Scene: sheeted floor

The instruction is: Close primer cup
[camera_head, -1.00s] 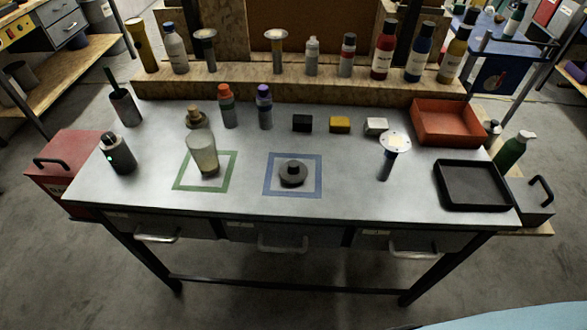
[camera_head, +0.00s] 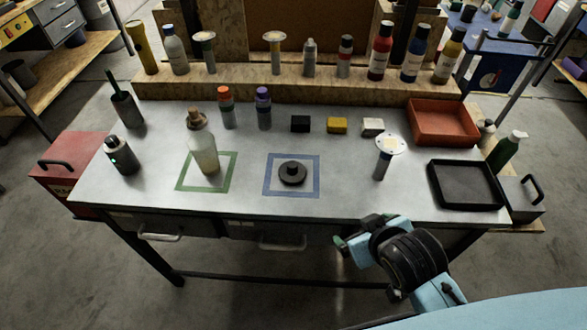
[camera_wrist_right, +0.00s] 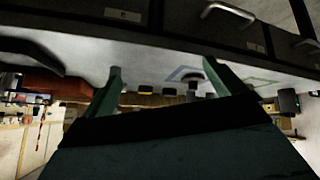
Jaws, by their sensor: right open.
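A translucent pale cup (camera_head: 204,157) stands in the green taped square (camera_head: 220,186) at the left of the metal table. A brown-topped object (camera_head: 196,117) sits directly behind it and overlaps it in the head view. A round black lid-like piece with a raised knob (camera_head: 292,173) lies in the blue taped square (camera_head: 268,189), apart from the cup. My right gripper (camera_head: 352,243) is at the table's front edge, right of the blue square and touching neither piece. In the right wrist view its two green fingers are spread and empty (camera_wrist_right: 165,82). My left gripper is not in view.
A grey post with a round white top (camera_head: 382,165) stands right of the blue square. A black tray (camera_head: 466,205) and a red tray (camera_head: 412,128) are at the right. Small blocks and bottles line the back. Drawer handles (camera_head: 283,244) project at the front.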

